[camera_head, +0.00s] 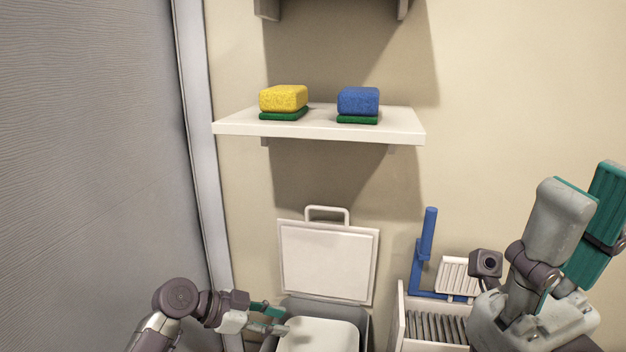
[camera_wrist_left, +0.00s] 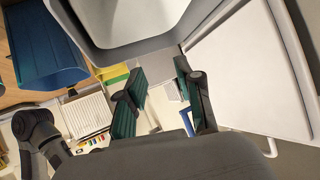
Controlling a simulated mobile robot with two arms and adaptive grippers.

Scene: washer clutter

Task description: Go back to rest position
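My left gripper (camera_head: 275,318) is low in the head view, at the left side of the open white bin, with teal finger pads apart and nothing between them. The left wrist view shows its two fingers (camera_wrist_left: 160,92) spread and empty. My right gripper (camera_head: 592,205) is at the right edge of the head view, pointing up in front of the wall. Its fingers look apart, with nothing visible between them.
A white shelf (camera_head: 235,124) carries a yellow sponge (camera_head: 284,98) and a blue sponge (camera_head: 358,101), each on a green layer. A bin with its white lid (camera_head: 325,260) raised stands below. A white rack box (camera_head: 399,320) and blue frame (camera_head: 428,235) are to its right.

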